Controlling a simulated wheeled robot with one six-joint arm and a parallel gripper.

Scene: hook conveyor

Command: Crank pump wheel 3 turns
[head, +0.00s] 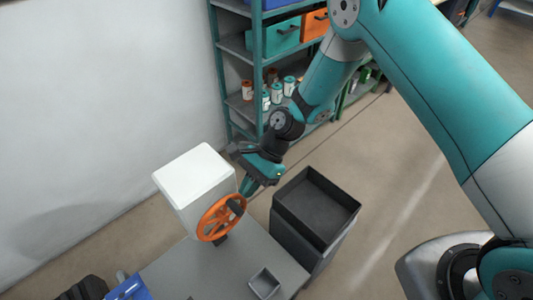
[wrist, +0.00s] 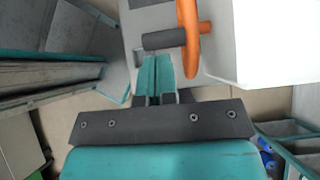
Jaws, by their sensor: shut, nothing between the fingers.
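The orange pump wheel (head: 221,218) is mounted on the front of a white box (head: 195,183) on a grey table. Its dark crank handle (wrist: 164,39) sticks out from the rim in the wrist view, where part of the orange wheel (wrist: 189,40) also shows. My gripper (head: 247,187) is by the upper right of the wheel, beside the box. In the wrist view my gripper (wrist: 154,75) has its teal fingers shut together with nothing between them. The fingertips are close to the handle; I cannot tell if they touch it.
A dark open bin (head: 316,206) stands right of the table (head: 225,270). A small grey tray (head: 264,284) and a blue object (head: 130,288) are near the table's front. A teal shelf (head: 256,70) with jars and drawers stands behind. Open floor lies to the right.

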